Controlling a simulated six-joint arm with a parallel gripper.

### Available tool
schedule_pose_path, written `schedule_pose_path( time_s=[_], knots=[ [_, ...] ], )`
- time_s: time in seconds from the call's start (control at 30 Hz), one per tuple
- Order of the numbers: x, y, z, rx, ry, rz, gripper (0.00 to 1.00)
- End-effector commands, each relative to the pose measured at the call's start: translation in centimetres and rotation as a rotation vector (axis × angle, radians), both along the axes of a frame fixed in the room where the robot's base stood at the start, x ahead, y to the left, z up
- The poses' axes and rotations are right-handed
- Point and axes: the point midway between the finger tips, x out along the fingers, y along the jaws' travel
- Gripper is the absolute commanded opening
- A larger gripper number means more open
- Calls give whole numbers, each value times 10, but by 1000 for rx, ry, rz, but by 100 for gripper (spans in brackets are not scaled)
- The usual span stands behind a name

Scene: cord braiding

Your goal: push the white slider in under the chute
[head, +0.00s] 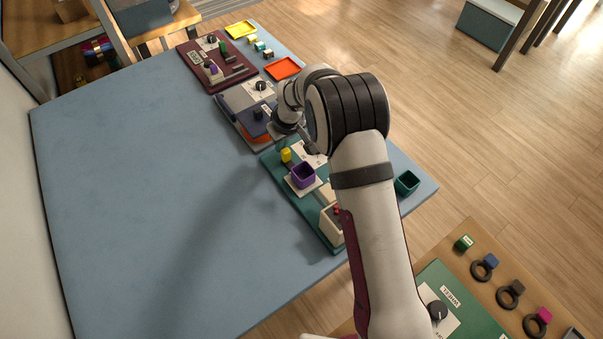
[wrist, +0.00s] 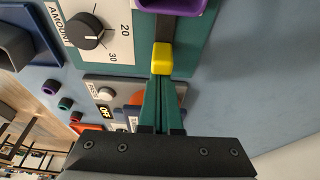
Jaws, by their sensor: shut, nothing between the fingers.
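The wrist view shows the yellow block (wrist: 162,58), the dark strip (wrist: 164,28) and part of the purple cup (wrist: 172,4). A cream box (head: 331,224) with red bits inside, perhaps the chute, is partly behind my arm. I cannot make out a clearly white slider. My gripper (wrist: 161,82) is shut and empty, its fingertips right at the yellow block; whether they touch is unclear.
A dial (wrist: 85,31) marked AMOUNT is beside the strip. A grey board with a blue block (head: 256,120) and a maroon board (head: 190,60) lie farther back. A green cup (head: 407,182) stands at the table edge. The blue tabletop (head: 130,170) is clear on the left.

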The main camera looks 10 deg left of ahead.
Motion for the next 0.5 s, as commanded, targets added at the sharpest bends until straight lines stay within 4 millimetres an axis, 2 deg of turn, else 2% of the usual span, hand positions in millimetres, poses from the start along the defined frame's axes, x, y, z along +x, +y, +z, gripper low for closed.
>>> schedule_pose_path(
  time_s=[0.5],
  knots=[
    [-13, -14, 0, -1, -1, 0, 0]
  ],
)
